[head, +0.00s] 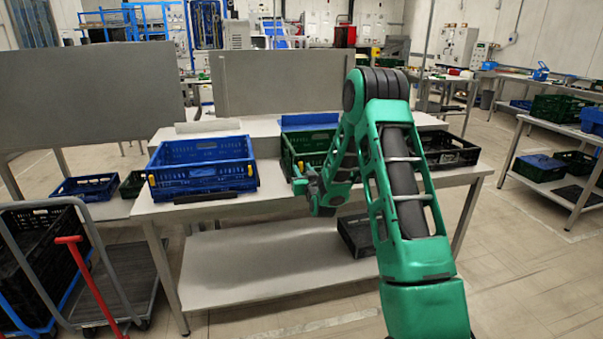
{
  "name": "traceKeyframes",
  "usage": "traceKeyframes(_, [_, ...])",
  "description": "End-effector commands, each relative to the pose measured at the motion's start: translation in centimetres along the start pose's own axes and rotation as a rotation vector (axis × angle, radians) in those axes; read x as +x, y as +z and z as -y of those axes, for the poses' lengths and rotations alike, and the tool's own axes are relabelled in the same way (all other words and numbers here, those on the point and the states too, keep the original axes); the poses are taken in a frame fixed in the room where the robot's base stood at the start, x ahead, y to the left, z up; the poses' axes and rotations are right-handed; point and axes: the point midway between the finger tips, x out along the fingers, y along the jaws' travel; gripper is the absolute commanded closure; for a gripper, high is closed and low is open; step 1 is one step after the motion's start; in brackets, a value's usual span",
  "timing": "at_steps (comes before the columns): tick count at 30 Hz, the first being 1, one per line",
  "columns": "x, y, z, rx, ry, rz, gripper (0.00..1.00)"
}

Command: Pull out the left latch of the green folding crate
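The green folding crate (296,144) stands on the middle of the grey table, between a blue and a black crate. Its right part is hidden behind my arm. A small yellow spot, seemingly its left latch (300,166), shows at its front left corner, close to my gripper. My gripper (308,187) is at the table's front edge, in front of the green crate. It is small and dark in this view, so I cannot tell whether the fingers are open or touch the latch.
A blue crate (203,152) with yellow latches stands left on the table (215,210). A black crate (452,150) stands right, partly behind my arm. A dark crate (352,236) is on the lower shelf (240,265). A trolley (120,265) stands at left.

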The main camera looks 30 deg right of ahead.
Motion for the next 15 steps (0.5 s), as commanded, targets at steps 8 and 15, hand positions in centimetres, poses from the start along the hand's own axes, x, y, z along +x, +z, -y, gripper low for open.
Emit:
traceKeyframes(8, [-0.1, 0.0, 0.0, 0.000, 0.000, 0.000, 0.70])
traceKeyframes(15, [-2.9, 0.0, 0.1, -0.001, 0.000, 0.002, 0.70])
